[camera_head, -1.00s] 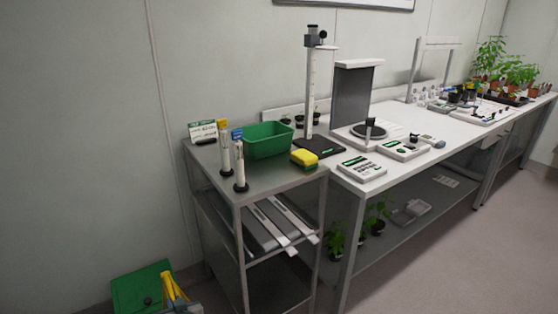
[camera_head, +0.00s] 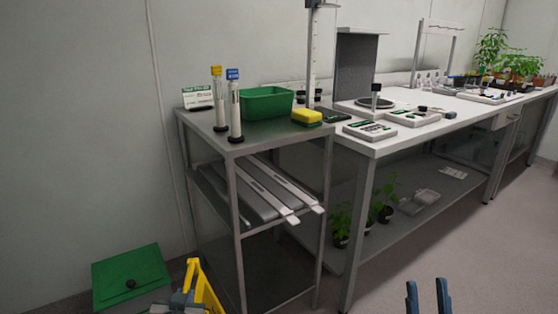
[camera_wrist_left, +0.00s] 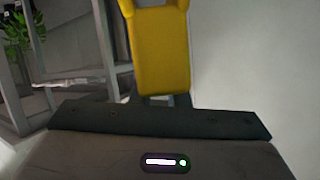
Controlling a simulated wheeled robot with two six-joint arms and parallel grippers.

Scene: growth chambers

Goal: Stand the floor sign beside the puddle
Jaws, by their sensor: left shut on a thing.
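The yellow floor sign (camera_head: 205,290) stands up at the bottom edge of the head view, its lower part cut off. My left gripper (camera_head: 186,299) is at the sign and shut on it. In the left wrist view the yellow sign panel (camera_wrist_left: 163,50) fills the upper middle, just beyond my gripper body. My right gripper (camera_head: 428,297) is at the bottom right of the head view, its two blue fingers apart with nothing between them. No puddle shows in these views.
A green box with a black knob (camera_head: 130,275) is on the floor by the wall. A steel cart (camera_head: 232,146) carries a green tub (camera_head: 266,103), a yellow sponge (camera_head: 306,117) and two tubes. A long white bench (camera_head: 390,140) runs right. Floor at right is clear.

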